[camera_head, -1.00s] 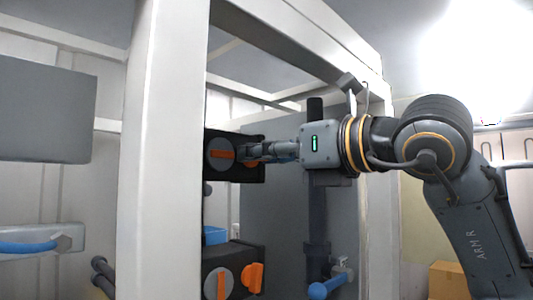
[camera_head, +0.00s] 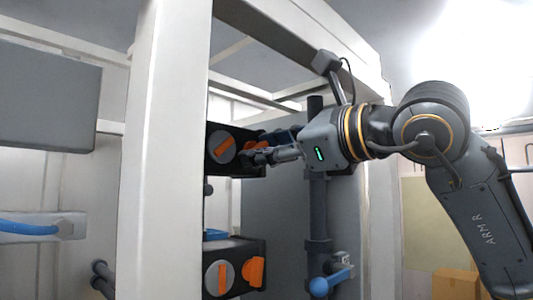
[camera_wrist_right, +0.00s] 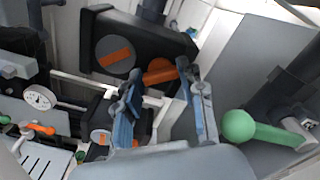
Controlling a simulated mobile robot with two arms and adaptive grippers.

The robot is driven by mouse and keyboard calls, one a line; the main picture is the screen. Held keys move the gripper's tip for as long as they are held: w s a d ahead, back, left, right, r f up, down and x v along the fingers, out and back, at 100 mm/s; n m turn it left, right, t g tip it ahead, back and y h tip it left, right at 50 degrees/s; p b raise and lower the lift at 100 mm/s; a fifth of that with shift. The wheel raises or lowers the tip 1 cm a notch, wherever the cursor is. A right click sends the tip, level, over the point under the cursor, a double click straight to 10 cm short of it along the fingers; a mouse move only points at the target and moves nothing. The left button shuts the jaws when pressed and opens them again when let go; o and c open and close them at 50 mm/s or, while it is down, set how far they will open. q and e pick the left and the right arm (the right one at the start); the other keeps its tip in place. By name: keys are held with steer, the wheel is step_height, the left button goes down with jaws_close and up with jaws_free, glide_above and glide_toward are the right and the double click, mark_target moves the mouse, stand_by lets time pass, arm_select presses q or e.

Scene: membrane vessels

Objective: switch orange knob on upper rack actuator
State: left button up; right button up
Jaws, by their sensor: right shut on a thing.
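The upper actuator (camera_head: 220,168) is a black box on the rack, with a grey round dial (camera_head: 222,145) and an orange bar on its front face. Its orange knob (camera_wrist_right: 160,71) sticks out beside the dial. In the head view my right gripper (camera_head: 255,157) partly hides the knob. In the right wrist view my right gripper (camera_wrist_right: 158,78) has one finger on each side of the knob and is shut on it. The dial bar slants upward to the right in the head view. My left gripper is not in view.
A lower actuator (camera_head: 234,251) with another orange knob (camera_head: 252,272) sits below. A white rack post (camera_head: 165,150) stands left of the actuators. A blue valve handle (camera_head: 330,282) is at lower right. A green ball-ended handle (camera_wrist_right: 240,126) shows in the right wrist view.

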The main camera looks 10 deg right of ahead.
steer(key=shift+a+f+n, duration=0.1)
steer(key=shift+f+n, duration=0.05)
steer(key=shift+n, duration=4.05)
steer(key=o, duration=0.9)
steer(key=shift+s, duration=0.15)
steer(key=v, duration=1.2)
